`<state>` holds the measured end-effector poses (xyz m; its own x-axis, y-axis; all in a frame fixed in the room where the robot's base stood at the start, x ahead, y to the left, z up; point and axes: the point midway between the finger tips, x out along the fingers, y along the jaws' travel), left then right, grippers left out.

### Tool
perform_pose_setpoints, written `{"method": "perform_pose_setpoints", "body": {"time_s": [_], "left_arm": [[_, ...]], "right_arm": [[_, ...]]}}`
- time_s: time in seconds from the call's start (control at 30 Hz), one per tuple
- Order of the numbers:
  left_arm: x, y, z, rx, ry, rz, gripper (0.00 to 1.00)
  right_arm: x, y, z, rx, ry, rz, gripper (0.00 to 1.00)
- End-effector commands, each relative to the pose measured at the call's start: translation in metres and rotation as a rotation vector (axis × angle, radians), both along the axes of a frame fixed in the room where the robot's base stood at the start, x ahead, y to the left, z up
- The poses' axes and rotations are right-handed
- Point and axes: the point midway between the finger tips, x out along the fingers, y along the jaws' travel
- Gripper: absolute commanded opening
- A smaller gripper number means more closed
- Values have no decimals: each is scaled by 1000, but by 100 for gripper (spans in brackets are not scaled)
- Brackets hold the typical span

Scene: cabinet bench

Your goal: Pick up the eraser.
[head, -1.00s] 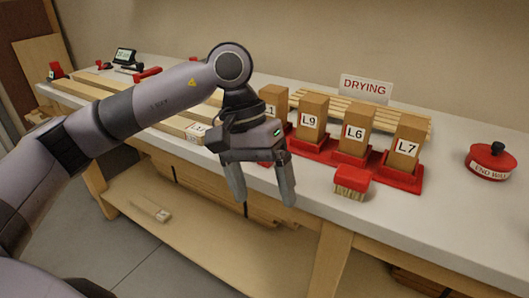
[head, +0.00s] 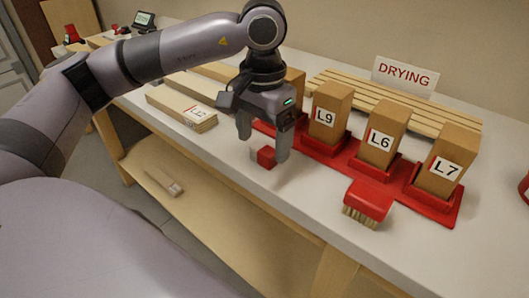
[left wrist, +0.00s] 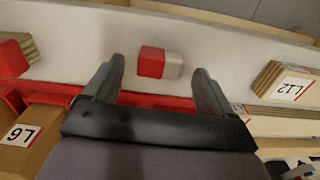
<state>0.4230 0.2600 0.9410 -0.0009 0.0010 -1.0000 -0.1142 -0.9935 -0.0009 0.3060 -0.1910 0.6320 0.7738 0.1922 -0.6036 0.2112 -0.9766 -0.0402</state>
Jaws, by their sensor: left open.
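The eraser is a small block, one part red and the other pale grey-white. It lies on the bench top near the front edge in the head view (head: 265,157). It also shows in the left wrist view (left wrist: 152,62), in the gap between the fingertips. My left gripper (head: 263,148) is open, pointing down close over the eraser, with one finger to each side in the picture. Its two fingers show apart and empty in the left wrist view (left wrist: 158,68). Whether they touch the eraser cannot be told. My right gripper is in neither view.
A red brush (head: 368,200) lies right of the eraser. Behind stand labelled wooden blocks, L9 (head: 328,108), L6 (head: 382,137) and L7 (head: 441,165), in red holders. A labelled wooden board (head: 182,107) lies to the left. A slatted rack and DRYING sign (head: 404,77) stand behind.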

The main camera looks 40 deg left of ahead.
Motion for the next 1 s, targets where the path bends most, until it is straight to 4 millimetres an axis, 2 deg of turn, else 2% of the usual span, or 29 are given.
{"method": "perform_pose_setpoints", "body": {"time_s": [0.13,0.4,0.47,0.6,1.0], "left_arm": [[0,0,-18,-1,0,2,85],[0,0,-21,-1,-1,2,85],[0,0,-21,-1,-1,2,69],[0,0,-21,-1,-1,2,24],[1,0,-15,-2,-3,2,24]], "right_arm": [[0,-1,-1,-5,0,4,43],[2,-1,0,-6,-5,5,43],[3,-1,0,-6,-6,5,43],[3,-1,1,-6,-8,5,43],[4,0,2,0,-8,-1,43]]}}
